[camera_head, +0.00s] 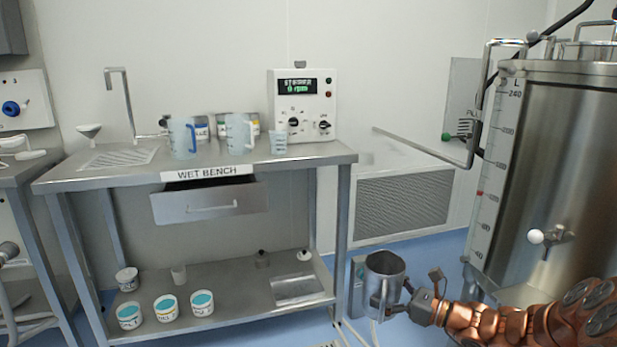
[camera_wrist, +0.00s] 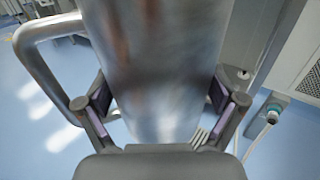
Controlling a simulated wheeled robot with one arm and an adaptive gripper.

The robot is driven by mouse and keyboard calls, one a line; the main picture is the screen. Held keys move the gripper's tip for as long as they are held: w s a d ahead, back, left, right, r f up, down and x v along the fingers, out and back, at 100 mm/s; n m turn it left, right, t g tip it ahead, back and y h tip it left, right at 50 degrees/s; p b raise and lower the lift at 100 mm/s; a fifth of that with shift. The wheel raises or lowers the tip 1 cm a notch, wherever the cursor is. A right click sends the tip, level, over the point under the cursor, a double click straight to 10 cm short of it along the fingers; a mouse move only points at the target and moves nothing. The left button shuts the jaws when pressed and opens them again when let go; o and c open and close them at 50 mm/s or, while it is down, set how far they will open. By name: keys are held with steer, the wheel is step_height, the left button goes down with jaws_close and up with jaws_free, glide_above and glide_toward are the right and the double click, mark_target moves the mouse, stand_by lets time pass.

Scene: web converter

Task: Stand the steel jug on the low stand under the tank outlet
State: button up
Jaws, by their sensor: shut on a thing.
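The steel jug (camera_head: 384,276) is upright in my gripper (camera_head: 411,296), in front of the right end of the wet bench. In the wrist view the jug (camera_wrist: 155,70) fills the middle, with its handle (camera_wrist: 45,60) on the left. The two fingers of my gripper (camera_wrist: 160,105) press on both sides of the jug body. The steel tank (camera_head: 565,170) stands at the right, with a level scale on its left side and a small valve with a white knob (camera_head: 536,236) low on its front. The low stand cannot be made out; my arm covers the area below the tank.
The wet bench (camera_head: 110,181) holds plastic jugs (camera_head: 183,138) and a control box (camera_head: 303,105). Its drawer (camera_head: 209,200) is open. Several tubs (camera_head: 165,308) stand on its lower shelf. A bent pipe (camera_head: 425,145) reaches left from the tank side. Blue floor shows between bench and tank.

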step_height(320, 180, up, 22)
steer(key=p, duration=2.6)
steer(key=shift+f, duration=0.25)
steer(key=shift+s, duration=0.15)
